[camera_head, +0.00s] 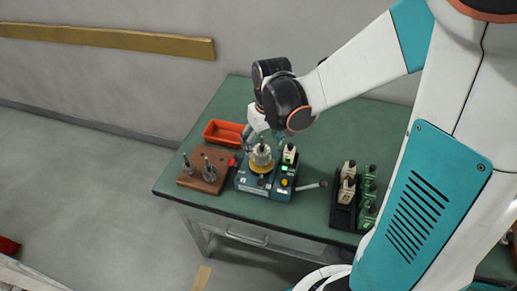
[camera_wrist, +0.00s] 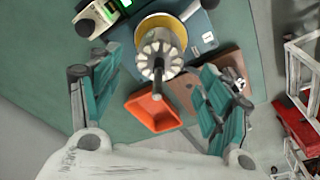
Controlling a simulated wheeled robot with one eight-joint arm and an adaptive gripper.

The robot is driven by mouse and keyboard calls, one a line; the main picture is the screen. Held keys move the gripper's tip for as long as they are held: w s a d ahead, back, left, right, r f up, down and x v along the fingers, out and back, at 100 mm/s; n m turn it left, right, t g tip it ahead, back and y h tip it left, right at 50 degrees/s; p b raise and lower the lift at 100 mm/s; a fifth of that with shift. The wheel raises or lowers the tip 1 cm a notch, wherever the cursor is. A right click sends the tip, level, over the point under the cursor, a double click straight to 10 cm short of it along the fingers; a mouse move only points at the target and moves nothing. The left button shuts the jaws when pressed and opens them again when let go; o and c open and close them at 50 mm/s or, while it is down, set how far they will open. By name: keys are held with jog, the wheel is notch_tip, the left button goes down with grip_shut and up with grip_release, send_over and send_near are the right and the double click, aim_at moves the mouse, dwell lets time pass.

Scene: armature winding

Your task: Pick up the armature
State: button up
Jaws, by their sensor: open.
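The armature (camera_head: 262,156), a pale slotted cylinder with a shaft, stands upright on the yellow ring of the blue winding machine (camera_head: 247,184). In the wrist view the armature (camera_wrist: 160,48) shows its slotted end, with its dark shaft pointing toward my gripper. My gripper (camera_wrist: 158,92) is open and empty, with its teal-padded fingers spread to either side of the shaft. The fingers do not appear to touch it. In the head view my gripper (camera_head: 264,135) is just above the armature and is partly hidden by my wrist.
A brown board (camera_head: 192,181) with metal parts lies left of the machine. An orange tray (camera_head: 224,131) is behind it. A lever handle (camera_head: 311,186) sticks out of the machine's right side.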

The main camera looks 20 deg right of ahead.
aim_at(261, 147)
jog(key=f+b, duration=0.1)
jog(key=f, duration=0.1)
jog(key=w+f+b, duration=0.1)
jog(key=f, duration=0.1)
jog(key=shift+w+f, duration=0.15)
jog(key=shift+f, duration=0.2)
jog(key=shift+r, duration=0.1)
jog(key=shift+c, duration=0.5)
jog(key=c, duration=1.5)
jog(key=shift+o, duration=0.2)
jog(key=shift+r, duration=0.1)
notch_tip(261, 147, up, 20)
jog(key=p, duration=0.6)
jog(key=shift+p, duration=0.35)
